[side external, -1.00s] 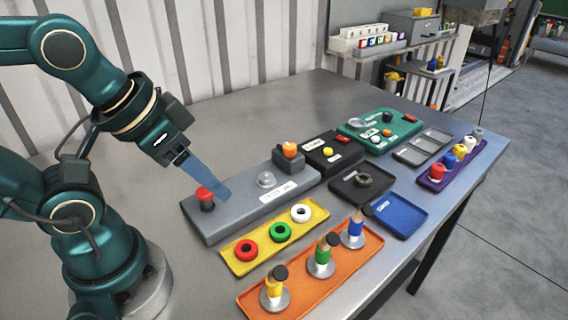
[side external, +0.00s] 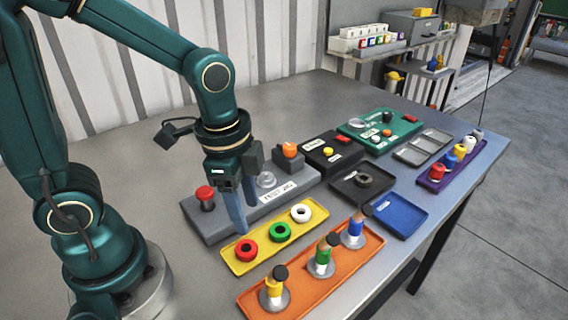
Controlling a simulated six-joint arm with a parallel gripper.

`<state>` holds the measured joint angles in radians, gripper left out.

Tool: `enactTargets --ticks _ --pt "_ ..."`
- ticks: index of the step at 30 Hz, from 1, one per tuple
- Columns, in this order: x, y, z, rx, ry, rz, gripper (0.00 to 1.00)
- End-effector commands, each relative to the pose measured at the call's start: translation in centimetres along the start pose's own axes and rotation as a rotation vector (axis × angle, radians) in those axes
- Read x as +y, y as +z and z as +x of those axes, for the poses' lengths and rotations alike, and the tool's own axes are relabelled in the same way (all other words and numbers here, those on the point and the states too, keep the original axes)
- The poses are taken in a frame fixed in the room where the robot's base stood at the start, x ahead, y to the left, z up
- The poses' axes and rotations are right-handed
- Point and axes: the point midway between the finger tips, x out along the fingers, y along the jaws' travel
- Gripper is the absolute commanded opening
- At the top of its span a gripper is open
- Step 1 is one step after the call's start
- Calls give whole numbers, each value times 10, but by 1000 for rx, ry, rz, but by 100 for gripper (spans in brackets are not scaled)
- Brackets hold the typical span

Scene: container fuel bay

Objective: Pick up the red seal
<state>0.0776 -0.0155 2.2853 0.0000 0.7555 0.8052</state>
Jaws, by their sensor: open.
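The red seal (side external: 246,251), a thick red ring with a dark centre, lies flat at the left end of the yellow tray (side external: 237,268). A green ring (side external: 280,232) and a white ring (side external: 301,213) lie to its right on the same tray. My gripper (side external: 244,218) points straight down just above and behind the red seal. Its bluish fingers are open and empty, and apart from the seal as far as I can see. The nearer finger partly hides the grey test block behind it.
The grey block (side external: 290,190) with a red button (side external: 205,193) stands behind the yellow tray. In front, an orange tray (side external: 322,281) holds upright capped pieces on round bases. Black, blue, green and purple holders fill the right side. Bare table lies left of the yellow tray.

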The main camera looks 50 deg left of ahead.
Motion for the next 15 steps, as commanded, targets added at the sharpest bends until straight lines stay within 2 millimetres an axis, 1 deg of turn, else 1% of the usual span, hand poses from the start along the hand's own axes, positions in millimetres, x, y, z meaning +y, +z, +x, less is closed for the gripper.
enactTargets --ticks 1,3,11,15 --pt "3 1 9 -27 29 11 56" --pt "6 2 16 -52 55 16 56" --pt "13 7 34 -85 90 23 56" --pt "15 9 51 -85 90 21 56"
